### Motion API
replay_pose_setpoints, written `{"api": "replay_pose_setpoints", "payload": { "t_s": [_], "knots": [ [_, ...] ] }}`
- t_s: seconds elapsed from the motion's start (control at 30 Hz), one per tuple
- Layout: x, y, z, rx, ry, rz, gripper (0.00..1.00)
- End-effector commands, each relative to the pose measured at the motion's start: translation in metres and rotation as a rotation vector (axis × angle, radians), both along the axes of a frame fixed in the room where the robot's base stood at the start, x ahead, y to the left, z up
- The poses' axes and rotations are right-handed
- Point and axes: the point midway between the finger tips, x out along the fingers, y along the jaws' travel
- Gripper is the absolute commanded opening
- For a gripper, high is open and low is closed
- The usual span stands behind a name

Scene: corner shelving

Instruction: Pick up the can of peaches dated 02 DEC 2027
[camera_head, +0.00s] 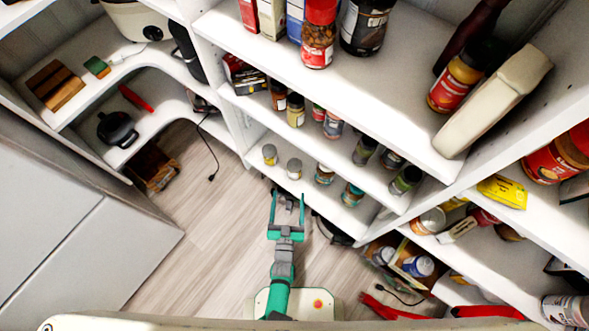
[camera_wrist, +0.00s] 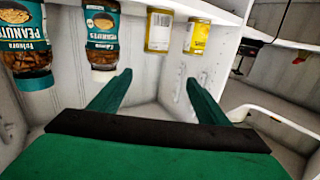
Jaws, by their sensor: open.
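Two small yellow cans stand on a low white shelf: the left can (camera_head: 270,154) and the right can (camera_head: 294,168). In the wrist view two yellow cans show near the top, one with a white barcode panel (camera_wrist: 160,32) and one yellow can beside it (camera_wrist: 198,38). I cannot read a date or confirm peaches on either. My gripper (camera_head: 287,194) is open and empty, just in front of the cans in the head view. In the wrist view its green fingers (camera_wrist: 158,76) are spread apart, with nothing between them.
Jars stand beside the cans, including a peanut jar (camera_wrist: 102,38) and a larger peanut jar (camera_wrist: 28,55). Higher shelves with jars and boxes overhang; a white shelf board (camera_head: 335,95) lies above. A dark cable (camera_head: 211,160) lies on the floor.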

Motion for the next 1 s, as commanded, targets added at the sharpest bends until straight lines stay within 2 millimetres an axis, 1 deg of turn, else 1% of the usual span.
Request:
{"api": "replay_pose_setpoints", "payload": {
  "t_s": [0.03, 0.1, 0.27, 0.37, 0.63, 0.87, 1.0],
  "knots": [
    [0.014, -0.003, -0.008, -0.005, -0.008, 0.004, 0.7],
    [0.027, -0.006, -0.015, -0.011, -0.016, 0.01, 0.7],
    [0.044, -0.012, -0.025, -0.018, -0.025, 0.018, 0.7],
    [0.053, -0.013, -0.027, -0.019, -0.028, 0.021, 0.7],
    [0.091, -0.015, -0.027, -0.02, -0.028, 0.021, 0.7],
    [0.105, -0.016, -0.028, -0.019, -0.027, 0.02, 0.7],
    [0.121, -0.02, -0.03, -0.021, -0.027, 0.019, 0.7]
  ]
}}
